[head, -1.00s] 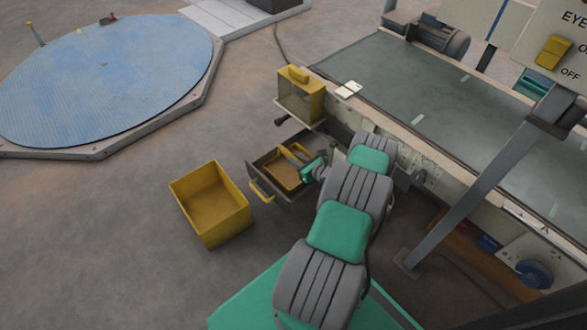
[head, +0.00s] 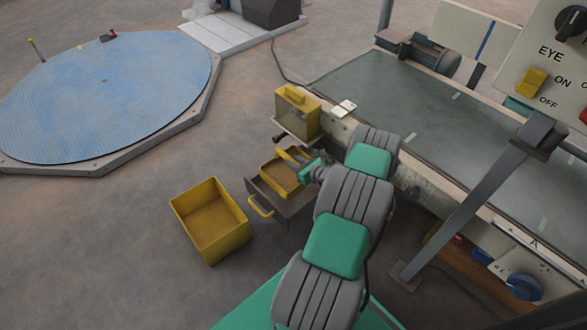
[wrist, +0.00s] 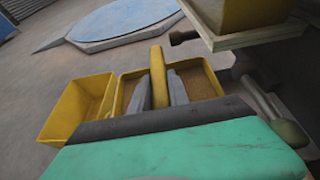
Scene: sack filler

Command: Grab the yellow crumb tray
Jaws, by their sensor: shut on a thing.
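The yellow crumb tray (head: 275,178) is a shallow open box with a raised bar across its middle. In the head view it is at the top of the open dark drawer (head: 290,208), seemingly raised out of it; the exact gap cannot be told. My gripper (head: 302,166) reaches in from the right and is shut on the bar. In the wrist view the two grey fingers (wrist: 160,88) stand on either side of the bar, with the tray (wrist: 205,78) showing on both sides. My gripper body hides the tray's near edge.
An open yellow bin (head: 212,222) stands on the floor left of the drawer. A yellow box (head: 297,112) sits on a ledge above the drawer, close to the tray. A conveyor (head: 420,110) and a grey post (head: 465,215) are at the right.

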